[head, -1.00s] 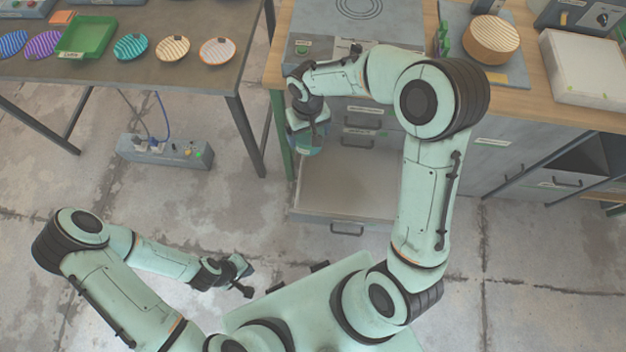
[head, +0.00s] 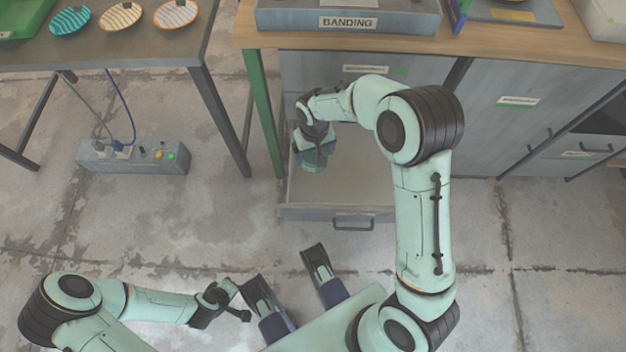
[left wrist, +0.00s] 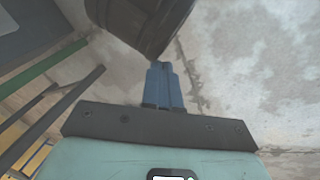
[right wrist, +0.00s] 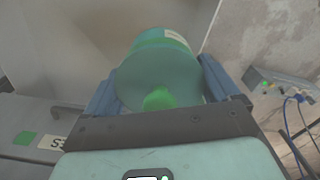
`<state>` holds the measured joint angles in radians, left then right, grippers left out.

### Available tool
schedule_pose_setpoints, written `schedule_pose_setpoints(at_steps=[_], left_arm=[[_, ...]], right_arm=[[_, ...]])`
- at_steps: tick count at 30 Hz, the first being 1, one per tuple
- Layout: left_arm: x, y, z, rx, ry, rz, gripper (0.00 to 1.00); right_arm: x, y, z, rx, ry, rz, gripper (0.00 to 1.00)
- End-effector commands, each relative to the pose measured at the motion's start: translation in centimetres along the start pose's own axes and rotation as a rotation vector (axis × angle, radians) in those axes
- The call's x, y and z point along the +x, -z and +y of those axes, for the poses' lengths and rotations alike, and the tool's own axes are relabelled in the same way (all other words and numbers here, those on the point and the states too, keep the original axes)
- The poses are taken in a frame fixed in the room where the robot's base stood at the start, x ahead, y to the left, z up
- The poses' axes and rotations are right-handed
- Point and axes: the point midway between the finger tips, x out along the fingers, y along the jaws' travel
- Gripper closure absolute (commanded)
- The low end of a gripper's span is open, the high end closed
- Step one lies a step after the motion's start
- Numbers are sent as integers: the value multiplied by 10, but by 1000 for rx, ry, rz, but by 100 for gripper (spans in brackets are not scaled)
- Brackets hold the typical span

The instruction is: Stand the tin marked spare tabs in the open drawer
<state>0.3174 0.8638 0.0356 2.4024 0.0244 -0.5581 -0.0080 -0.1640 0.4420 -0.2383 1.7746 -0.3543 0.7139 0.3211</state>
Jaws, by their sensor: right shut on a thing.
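The tin (right wrist: 160,70) is teal with a green band, a flat lid and a green knob. My right gripper (right wrist: 170,95) is shut on it, one blue finger on each side. Part of a pale label shows on the tin, too small to read. In the head view the right gripper (head: 314,150) and tin (head: 313,162) are at the left rear of the open drawer (head: 338,212). I cannot tell whether the tin touches the drawer floor. The drawer's pale interior around it looks empty. My left gripper (head: 238,300) is shut and empty, low over the floor; its fingers also show in the left wrist view (left wrist: 163,88).
The worktop above carries a box marked BANDING (head: 348,22). The cabinet front (head: 420,75) rises behind the drawer. A green leg (head: 262,120) stands close to its left. A power box (head: 130,158) with cables lies on the floor; a table with plates (head: 120,16) is at the left.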

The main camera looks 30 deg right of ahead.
Motion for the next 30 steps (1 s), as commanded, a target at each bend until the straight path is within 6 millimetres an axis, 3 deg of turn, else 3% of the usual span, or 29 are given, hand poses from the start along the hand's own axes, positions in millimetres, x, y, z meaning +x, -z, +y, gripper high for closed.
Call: schedule_pose_setpoints(at_steps=[1,6,10,12,22,30], left_arm=[[7,6,-2,-2,2,18,100],[22,26,-8,-6,6,77,100],[33,26,-16,-15,19,74,100],[39,16,-24,-22,31,41,100],[48,0,-36,-36,53,-12,100],[60,-19,-51,-55,80,-73,100]], right_arm=[[18,-1,1,0,-2,-8,44],[65,-1,0,0,-2,-7,44],[98,-2,1,-1,-2,-7,44],[112,-1,0,-1,-2,-6,44],[140,-1,0,0,-1,-3,44],[174,-1,0,0,0,-2,44]])
